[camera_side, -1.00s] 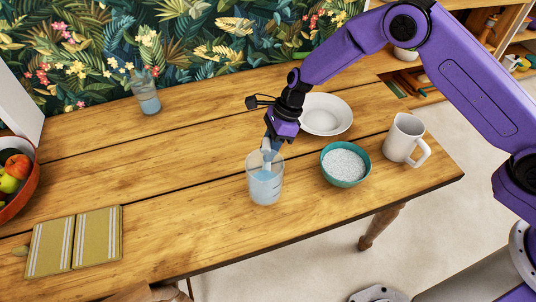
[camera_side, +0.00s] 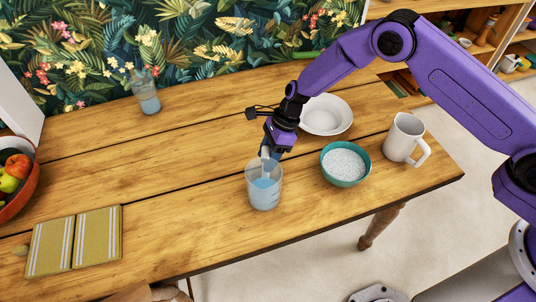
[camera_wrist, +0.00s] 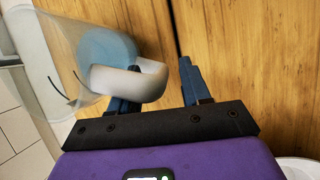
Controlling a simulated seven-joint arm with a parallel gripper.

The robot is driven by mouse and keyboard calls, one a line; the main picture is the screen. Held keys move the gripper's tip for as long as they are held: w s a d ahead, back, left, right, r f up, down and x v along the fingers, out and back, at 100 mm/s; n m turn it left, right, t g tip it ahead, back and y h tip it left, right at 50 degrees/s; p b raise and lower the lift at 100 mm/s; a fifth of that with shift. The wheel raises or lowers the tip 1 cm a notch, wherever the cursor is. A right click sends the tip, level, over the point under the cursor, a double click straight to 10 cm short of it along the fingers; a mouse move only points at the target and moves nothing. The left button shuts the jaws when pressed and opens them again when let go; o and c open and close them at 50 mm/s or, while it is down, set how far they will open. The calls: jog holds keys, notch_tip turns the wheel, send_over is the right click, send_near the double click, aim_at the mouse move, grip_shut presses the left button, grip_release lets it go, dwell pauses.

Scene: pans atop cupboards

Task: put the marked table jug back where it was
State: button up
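The marked table jug (camera_side: 264,190) is clear, with pale blue liquid inside. It looks upright on the front middle of the wooden table. In the wrist view the jug (camera_wrist: 58,60) is at the upper left, with its pale frosted handle (camera_wrist: 152,82) pointing right. My gripper (camera_side: 266,158) comes down over the jug's handle side from above. In the wrist view my gripper (camera_wrist: 155,90) has its two dark blue fingers apart. The left finger is partly hidden by the handle; the right finger is beyond its outer end with a small gap.
A teal bowl of white grains (camera_side: 345,165), a white pitcher (camera_side: 403,138) and a white dish (camera_side: 326,115) stand to the right. A glass bottle (camera_side: 147,95) stands at the back left. Folded striped cloths (camera_side: 97,238) and a fruit bowl (camera_side: 22,205) are left. The table's centre left is clear.

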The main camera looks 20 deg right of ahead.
jog(key=shift+r, duration=0.1)
jog(key=v, duration=1.2)
jog(key=s+d+r+n+h, duration=0.1)
jog(key=s+d+r+n, duration=0.3)
jog(key=s+r+n, duration=0.35)
jog(key=s+d+r+n+h, duration=0.2)
jog(key=s+d+r+n, duration=0.25)
jog(key=s+n, duration=0.5)
jog(key=s+d+r+n+t+h, duration=0.1)
jog(key=s+d+r+n, duration=0.1)
jog(key=s+d+n, duration=1.2)
jog(key=s+d, duration=0.3)
jog(key=shift+d+r, duration=0.2)
